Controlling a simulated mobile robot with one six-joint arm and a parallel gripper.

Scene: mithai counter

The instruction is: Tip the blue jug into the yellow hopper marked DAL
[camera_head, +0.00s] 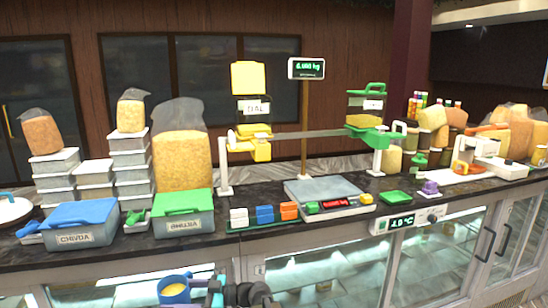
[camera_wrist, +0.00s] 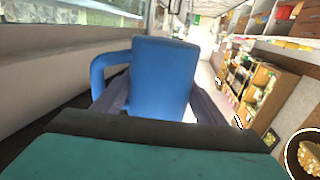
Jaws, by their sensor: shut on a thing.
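The blue jug (camera_head: 176,274) is at the bottom of the head view, in front of the counter and below its top. It looks upright, with yellow contents in its open mouth. My gripper (camera_head: 203,289) is shut on the jug. In the wrist view the jug (camera_wrist: 165,75) sits between the dark fingers of my gripper (camera_wrist: 160,108), its handle to the left. The yellow hopper (camera_head: 248,78) marked DAL stands on a white frame above the counter, up and right of the jug and apart from it. Its lower outlet is yellow too.
A green hopper (camera_head: 367,101) hangs on the frame's right side. A scale (camera_head: 322,190) and a display on a pole (camera_head: 306,68) stand near the middle. A blue-lidded CHIVDA box (camera_head: 82,238) and a green-lidded box (camera_head: 184,225) line the counter's front left. The glass-fronted counter is close.

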